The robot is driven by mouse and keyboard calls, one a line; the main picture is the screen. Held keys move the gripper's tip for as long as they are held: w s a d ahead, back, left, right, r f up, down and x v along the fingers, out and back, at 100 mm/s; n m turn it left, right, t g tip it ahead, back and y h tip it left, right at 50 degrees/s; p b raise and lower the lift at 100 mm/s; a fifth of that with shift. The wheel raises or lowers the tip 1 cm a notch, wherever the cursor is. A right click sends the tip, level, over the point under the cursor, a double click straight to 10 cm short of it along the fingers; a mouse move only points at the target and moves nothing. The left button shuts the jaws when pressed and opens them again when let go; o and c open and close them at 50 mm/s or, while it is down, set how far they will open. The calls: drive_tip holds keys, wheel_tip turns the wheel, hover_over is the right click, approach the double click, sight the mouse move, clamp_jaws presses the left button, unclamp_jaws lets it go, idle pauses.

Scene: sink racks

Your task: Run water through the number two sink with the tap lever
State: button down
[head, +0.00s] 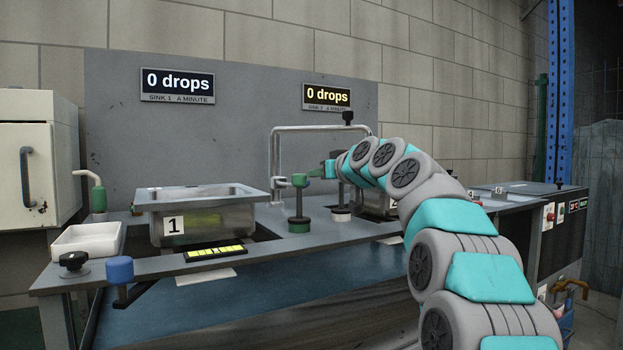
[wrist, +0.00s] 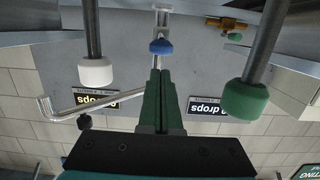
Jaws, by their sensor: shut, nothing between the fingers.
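In the head view, sink 2 (head: 372,205) is mostly hidden behind my arm. Its display (head: 327,96) reads 0 drops. A chrome pipe frame (head: 320,128) rises behind my gripper, with a small blue knob (head: 281,181) low at its left side. A green-topped post (head: 299,181) stands in front. My gripper (head: 314,173) is shut and empty, pointing left close to the green top. The wrist view appears upside down: the shut green fingers (wrist: 160,72) point at the blue knob (wrist: 162,46), with a white knob (wrist: 95,72) and the green knob (wrist: 245,100) at either side. I cannot tell whether anything touches.
Sink 1 (head: 200,205) stands at left, its display (head: 177,85) also reading 0 drops. A white tray (head: 88,241), a black knob (head: 73,262) and a blue knob (head: 119,268) are at the left front. A yellow-lit panel (head: 215,253) lies before sink 1.

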drive_tip(key=f+v, duration=0.1)
drive_tip(key=v, duration=0.5)
drive_tip(key=shift+s+r+b, duration=0.25)
drive_tip(key=shift+r+b, duration=0.1)
drive_tip(key=shift+b, duration=0.1)
drive_tip(key=shift+d, duration=0.1)
wheel_tip(320, 180, up, 6)
drive_tip(key=w+g+p, duration=0.1)
drive_tip(key=p, duration=0.4)
drive_tip(key=shift+w+a+h, duration=0.2)
drive_tip(key=shift+a+h, duration=0.2)
drive_tip(key=shift+w+a+f, duration=0.1)
drive_tip(key=shift+w, duration=0.05)
drive_tip(key=w+a+f+p, duration=0.2)
drive_tip(key=w+a+f, duration=0.3)
drive_tip(key=w+f, duration=0.1)
drive_tip(key=shift+w+f+p, duration=0.2)
drive_tip(key=shift+w+p, duration=0.15)
drive_tip(key=shift+w, duration=0.5)
